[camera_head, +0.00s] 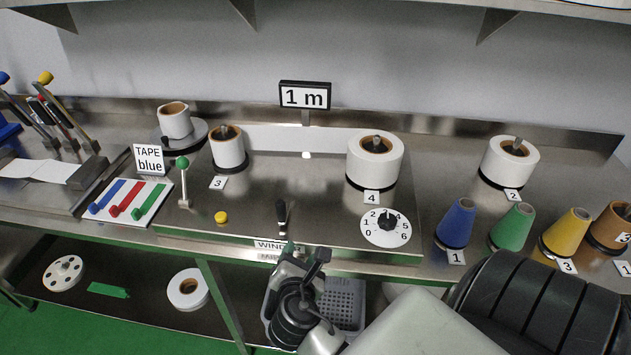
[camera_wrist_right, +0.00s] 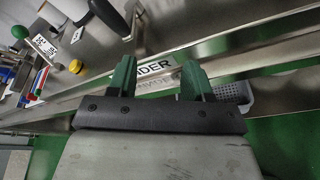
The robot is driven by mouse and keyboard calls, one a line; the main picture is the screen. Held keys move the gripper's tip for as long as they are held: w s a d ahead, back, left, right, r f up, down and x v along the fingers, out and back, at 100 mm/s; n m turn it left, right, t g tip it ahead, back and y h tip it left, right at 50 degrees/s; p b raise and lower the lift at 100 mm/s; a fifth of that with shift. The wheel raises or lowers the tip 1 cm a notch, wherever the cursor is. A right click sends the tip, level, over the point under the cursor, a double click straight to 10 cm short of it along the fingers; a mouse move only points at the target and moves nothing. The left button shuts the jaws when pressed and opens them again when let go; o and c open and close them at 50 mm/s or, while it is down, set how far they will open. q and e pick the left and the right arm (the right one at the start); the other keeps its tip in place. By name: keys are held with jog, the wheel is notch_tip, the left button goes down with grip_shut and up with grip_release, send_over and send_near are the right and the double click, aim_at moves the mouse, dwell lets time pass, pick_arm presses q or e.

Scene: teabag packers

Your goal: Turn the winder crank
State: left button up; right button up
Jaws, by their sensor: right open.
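The winder crank (camera_head: 281,213) is a small lever with a black grip at the front edge of the steel winder deck (camera_head: 300,190), just above the WINDER label (camera_head: 270,245). My right gripper (camera_head: 303,258) is just in front of the deck's front edge, below the crank, apart from it. In the right wrist view, its two green fingers (camera_wrist_right: 158,78) are spread with nothing between them; the WINDER label (camera_wrist_right: 155,67) shows beyond, and a grey bar, likely the crank (camera_wrist_right: 139,38), stands ahead. My left gripper is not in view.
White rolls (camera_head: 375,160) stand on the deck, with a dial (camera_head: 386,227) right of the crank and a yellow button (camera_head: 221,217) and green-knobbed lever (camera_head: 183,180) left. Coloured cones (camera_head: 512,225) stand at right. A grey basket (camera_head: 345,300) is below.

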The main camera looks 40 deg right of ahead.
jog(key=s+a+f+m+g+y, duration=0.2)
jog(key=s+f+m+g+y, duration=0.2)
jog(key=m, duration=0.7)
jog(key=shift+s+f+y, duration=0.5)
jog(key=shift+s+f, duration=0.7)
jog(key=shift+s, duration=0.5)
jog(key=shift+f, duration=0.1)
